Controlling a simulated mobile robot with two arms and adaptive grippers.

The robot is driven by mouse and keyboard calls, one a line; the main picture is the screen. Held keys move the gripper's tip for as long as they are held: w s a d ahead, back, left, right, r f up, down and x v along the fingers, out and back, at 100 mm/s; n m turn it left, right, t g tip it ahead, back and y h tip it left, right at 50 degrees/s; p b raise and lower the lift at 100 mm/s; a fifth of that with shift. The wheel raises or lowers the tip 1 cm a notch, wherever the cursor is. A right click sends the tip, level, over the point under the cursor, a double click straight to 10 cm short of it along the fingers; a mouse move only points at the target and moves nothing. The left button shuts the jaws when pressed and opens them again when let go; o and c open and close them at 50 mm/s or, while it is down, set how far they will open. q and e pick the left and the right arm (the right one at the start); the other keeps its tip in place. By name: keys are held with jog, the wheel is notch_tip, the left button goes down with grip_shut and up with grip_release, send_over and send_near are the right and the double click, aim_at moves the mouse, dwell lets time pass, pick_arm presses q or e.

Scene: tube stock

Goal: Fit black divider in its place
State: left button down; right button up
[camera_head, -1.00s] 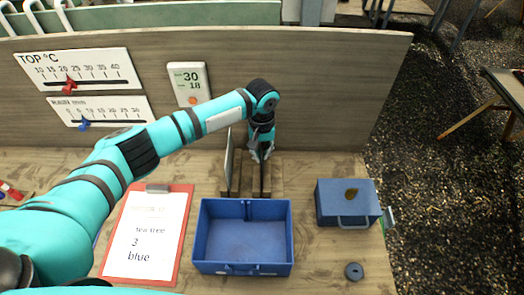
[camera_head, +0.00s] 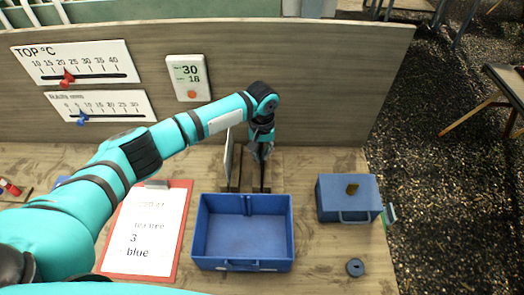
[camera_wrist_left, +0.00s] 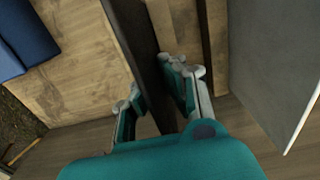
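The black divider (camera_head: 264,176) stands upright on edge in a dark rack at the back of the table. In the left wrist view the black divider (camera_wrist_left: 150,70) runs as a dark band between my left fingers. My left gripper (camera_head: 261,150) is over its top; in the left wrist view the left gripper (camera_wrist_left: 158,90) is open, one finger on each side, with a narrow gap visible. The empty blue crate (camera_head: 203,237) stands in front of the rack, with slot ribs inside its back wall. My right gripper is not in view.
A pale grey panel (camera_head: 229,155) stands left of the black divider, close to my gripper; it also shows in the left wrist view (camera_wrist_left: 270,60). A blue box (camera_head: 345,203) and a dark ring (camera_head: 355,267) are right of the crate. A clipboard (camera_head: 181,238) lies left.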

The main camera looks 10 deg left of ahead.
pick_arm(q)
jog(key=c, duration=1.4)
grip_release()
jog(key=shift+r, duration=0.1)
notch_tip(320, 180, up, 12)
jog(key=shift+f, duration=0.1)
